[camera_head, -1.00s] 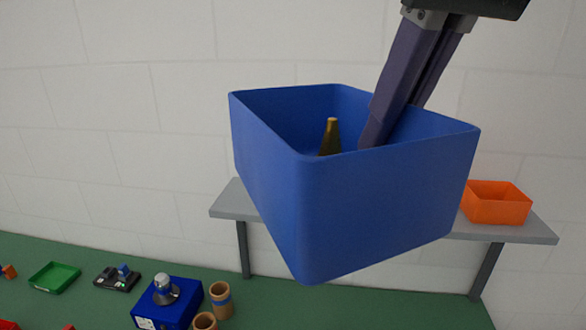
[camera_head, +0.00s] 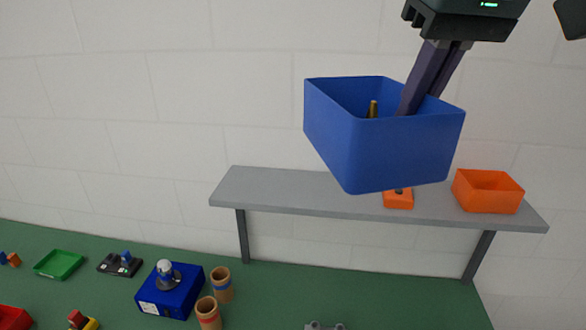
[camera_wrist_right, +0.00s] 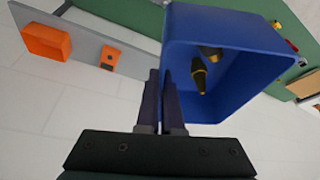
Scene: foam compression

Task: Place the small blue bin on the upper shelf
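The small blue bin (camera_head: 385,150) hangs in the air in front of and above the grey upper shelf (camera_head: 290,192) in the head view. It is tilted, and a brass-coloured pointed object (camera_head: 373,109) is inside. My right gripper (camera_head: 408,108) comes from above, shut on the bin's rear wall. In the right wrist view the fingers (camera_wrist_right: 160,85) lie close together at the wall of the bin (camera_wrist_right: 225,30), and the brass object (camera_wrist_right: 199,75) shows inside. My left gripper is not in view.
An orange bin (camera_head: 488,192) stands at the shelf's right end, with a small orange block (camera_head: 398,199) left of it. The shelf's left part is clear. Below, the green table holds a blue box (camera_head: 170,292), cardboard tubes (camera_head: 221,286) and a green tray (camera_head: 59,264).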

